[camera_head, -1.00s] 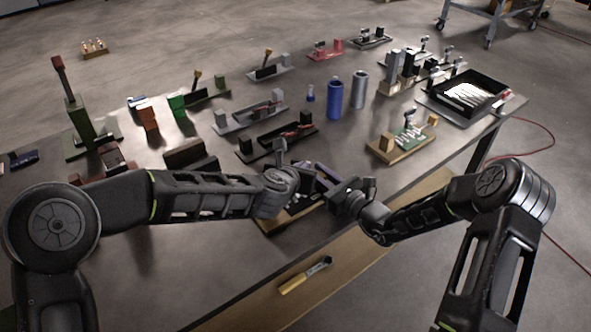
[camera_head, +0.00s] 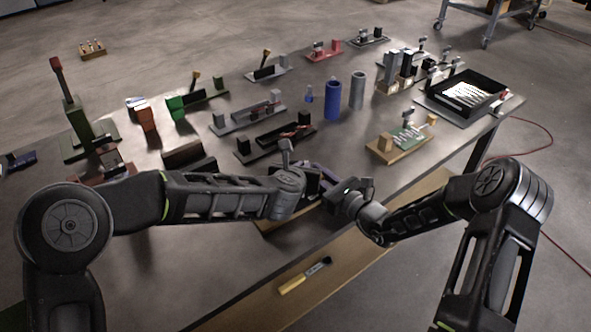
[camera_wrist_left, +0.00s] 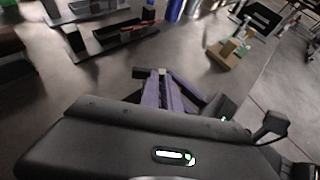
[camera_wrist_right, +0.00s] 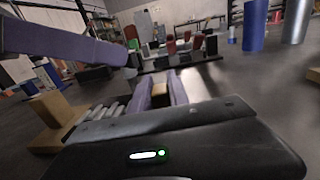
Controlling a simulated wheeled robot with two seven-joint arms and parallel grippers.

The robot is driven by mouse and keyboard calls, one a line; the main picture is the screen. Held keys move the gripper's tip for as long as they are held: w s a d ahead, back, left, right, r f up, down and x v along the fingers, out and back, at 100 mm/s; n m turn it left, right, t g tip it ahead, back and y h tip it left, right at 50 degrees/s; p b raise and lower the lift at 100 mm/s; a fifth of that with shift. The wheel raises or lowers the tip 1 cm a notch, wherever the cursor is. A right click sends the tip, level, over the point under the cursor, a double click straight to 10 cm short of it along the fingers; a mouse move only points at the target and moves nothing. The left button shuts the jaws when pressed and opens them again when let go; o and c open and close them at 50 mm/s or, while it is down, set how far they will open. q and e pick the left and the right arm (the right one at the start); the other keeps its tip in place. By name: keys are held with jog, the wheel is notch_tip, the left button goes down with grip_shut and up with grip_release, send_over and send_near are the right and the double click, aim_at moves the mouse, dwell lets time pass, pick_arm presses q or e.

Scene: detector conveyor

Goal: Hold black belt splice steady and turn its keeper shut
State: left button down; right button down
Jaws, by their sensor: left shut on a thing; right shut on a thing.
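The wooden base (camera_head: 268,224) of a low fixture shows at the table's front edge, under my two grippers. My left gripper (camera_head: 322,178) reaches in from the left over it, shut; its purple fingers also show in the left wrist view (camera_wrist_left: 165,90). My right gripper (camera_head: 343,190) is shut close beside it; its purple fingers show in the right wrist view (camera_wrist_right: 165,92). The black belt splice and its keeper are mostly hidden by the grippers, so the keeper's angle cannot be told. In the right wrist view, a tan block (camera_wrist_right: 50,108) stands left of my fingers.
Behind the grippers stand a black fixture (camera_head: 272,146), a blue cylinder (camera_head: 332,101) and a grey cylinder (camera_head: 358,92). A wooden stand with a green board (camera_head: 398,148) is to the right. A yellow-handled tool (camera_head: 292,286) is near the front.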

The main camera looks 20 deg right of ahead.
pick_arm(q)
jog(key=shift+w+a+f, duration=0.15)
jog(key=shift+w+a, duration=0.35)
jog(key=shift+a, duration=0.4)
jog(key=shift+s+a, duration=0.1)
jog(key=shift+s, duration=0.3)
jog(key=s, duration=0.2)
jog(key=s+r, duration=0.1)
jog(key=s, duration=0.1)
jog(key=shift+s+a, duration=0.1)
jog(key=shift+a, duration=0.1)
jog(key=s+d+v, duration=0.1)
jog(key=v, duration=0.8)
jog(key=shift+d, duration=0.3)
jog(key=shift+w, duration=0.1)
